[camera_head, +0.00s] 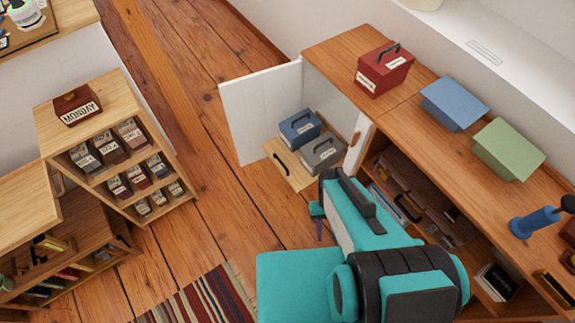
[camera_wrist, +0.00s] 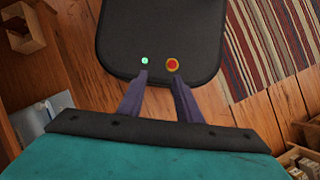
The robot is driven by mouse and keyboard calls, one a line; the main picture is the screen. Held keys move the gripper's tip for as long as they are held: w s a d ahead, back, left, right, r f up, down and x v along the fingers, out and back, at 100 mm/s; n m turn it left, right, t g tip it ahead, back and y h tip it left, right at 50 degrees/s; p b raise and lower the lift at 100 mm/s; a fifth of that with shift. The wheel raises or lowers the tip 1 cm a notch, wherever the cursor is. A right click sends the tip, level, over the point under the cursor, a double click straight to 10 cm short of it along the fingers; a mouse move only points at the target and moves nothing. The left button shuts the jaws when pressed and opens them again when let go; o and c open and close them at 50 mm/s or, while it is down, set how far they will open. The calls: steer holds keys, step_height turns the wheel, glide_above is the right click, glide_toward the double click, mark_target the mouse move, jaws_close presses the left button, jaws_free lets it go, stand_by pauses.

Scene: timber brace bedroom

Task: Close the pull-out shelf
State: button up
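The pull-out shelf (camera_head: 294,177) is a light wood board with a dark handle on its front. It sticks out of the low cabinet in the head view, beside the open white door (camera_head: 262,105). A blue box (camera_head: 299,127) and a grey box (camera_head: 322,153) stand on it. My gripper (camera_head: 319,228) is just right of and nearer than the shelf front, apart from it, partly hidden by my arm. In the wrist view my gripper (camera_wrist: 160,78) shows two purple fingers spread apart with nothing between them. The shelf cannot be made out there.
A shelf unit (camera_head: 120,95) stands at left. Bare plank floor lies between, with a striped rug (camera_head: 205,300) at the bottom.

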step_height(320, 180, down, 2)
steer(key=shift+s+f+b, duration=0.1)
steer(key=shift+f+b, duration=0.05)
steer(key=shift+b, duration=0.6)
jaws_close()
steer(key=shift+f, duration=0.15)
steer(key=shift+a, duration=0.1)
